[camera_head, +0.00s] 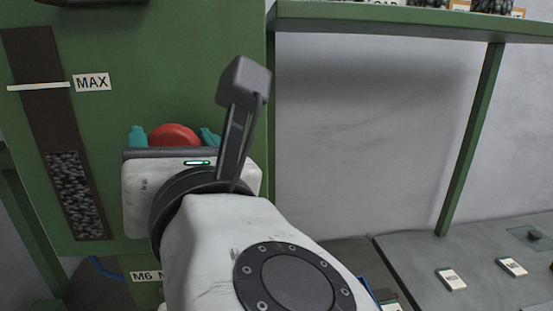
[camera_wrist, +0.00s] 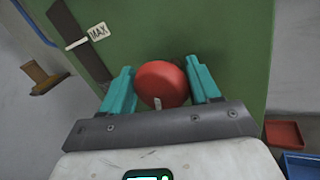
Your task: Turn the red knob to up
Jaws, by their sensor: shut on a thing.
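The red knob (camera_head: 174,135) is on the green machine panel (camera_head: 190,60), partly hidden behind my gripper in the head view. In the wrist view the round red knob (camera_wrist: 162,84) sits between the two teal fingers of my gripper (camera_wrist: 161,88). The fingers are closed on its left and right sides. A small pale mark (camera_wrist: 157,103) shows at the knob's lower edge in the wrist view. In the head view the teal fingertips of my gripper (camera_head: 174,137) show on both sides of the knob.
A dark gauge slot (camera_head: 60,150) with a white marker and a MAX label (camera_head: 92,83) is left of the knob. A grey bench (camera_head: 470,265) and a green frame stand at right. A red tray (camera_wrist: 285,134) and a blue tray (camera_wrist: 300,163) show in the wrist view.

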